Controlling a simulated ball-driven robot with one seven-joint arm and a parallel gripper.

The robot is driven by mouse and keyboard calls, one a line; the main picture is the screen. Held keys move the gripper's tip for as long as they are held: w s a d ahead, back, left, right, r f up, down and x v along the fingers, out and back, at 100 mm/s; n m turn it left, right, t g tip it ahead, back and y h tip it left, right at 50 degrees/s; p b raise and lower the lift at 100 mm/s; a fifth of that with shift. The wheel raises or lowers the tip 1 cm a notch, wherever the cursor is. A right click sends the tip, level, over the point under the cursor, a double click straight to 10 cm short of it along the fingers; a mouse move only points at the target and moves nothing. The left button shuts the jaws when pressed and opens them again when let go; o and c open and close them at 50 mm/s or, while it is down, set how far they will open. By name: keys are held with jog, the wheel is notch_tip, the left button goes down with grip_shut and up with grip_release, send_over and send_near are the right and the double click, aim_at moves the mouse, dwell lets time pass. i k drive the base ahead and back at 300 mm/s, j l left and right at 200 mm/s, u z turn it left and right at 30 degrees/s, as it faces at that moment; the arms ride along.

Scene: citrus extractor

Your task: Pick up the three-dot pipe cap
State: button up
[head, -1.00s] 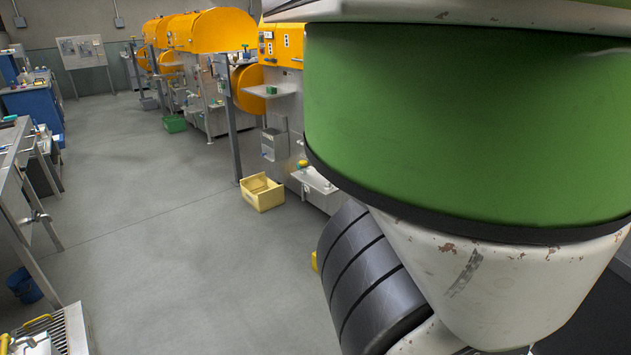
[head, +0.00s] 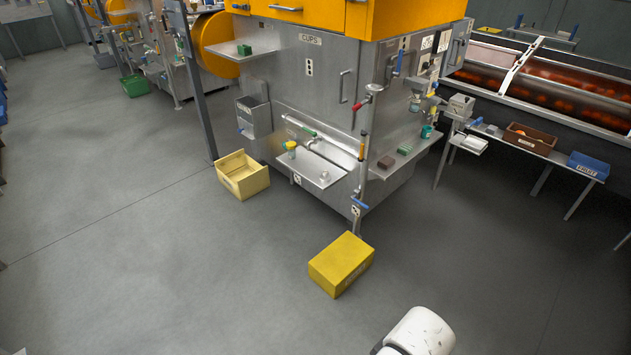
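I cannot make out for sure which thing is the three-dot pipe cap; dots on any cap are too small to read. A small pale round piece (head: 325,176) lies on the low steel shelf (head: 318,163) at the front of the machine marked CUPS. A horizontal pipe with a green fitting (head: 311,138) runs just above the shelf. My gripper is not in view; only a white part of my arm shows at the bottom edge.
A yellow box (head: 341,264) stands on the floor before the machine. An open cream crate (head: 243,175) is left of the shelf. A post with a blue lever (head: 358,202) stands at the shelf's right corner. A side table (head: 543,151) is at the right. The left floor is clear.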

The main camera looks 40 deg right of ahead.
aim_at(325, 176)
jog(key=z, duration=1.1)
jog(key=i+j+z, duration=0.15)
jog(key=z, duration=0.2)
jog(key=i+j+z, duration=0.15)
jog(key=z, duration=0.2)
jog(key=i+j+z, duration=0.1)
jog(key=j, duration=0.25)
jog(key=i+j+z, duration=0.1)
jog(key=i+j, duration=0.15)
jog(key=i+j+z, duration=0.1)
jog(key=j, duration=0.4)
jog(key=i+j+z, duration=0.1)
jog(key=j, duration=0.25)
jog(key=i+j+z, duration=0.1)
jog(key=j, duration=0.3)
jog(key=i+j, duration=0.15)
jog(key=j, duration=0.25)
jog(key=i+j, duration=0.1)
jog(key=j, duration=0.25)
jog(key=i+j, duration=0.15)
jog(key=j, duration=0.25)
jog(key=i+j, duration=0.15)
jog(key=j, duration=0.2)
jog(key=i+j, duration=0.15)
jog(key=j, duration=0.25)
jog(key=i+j+z, duration=0.1)
jog(key=j, duration=0.3)
jog(key=i+j, duration=0.15)
jog(key=j, duration=0.2)
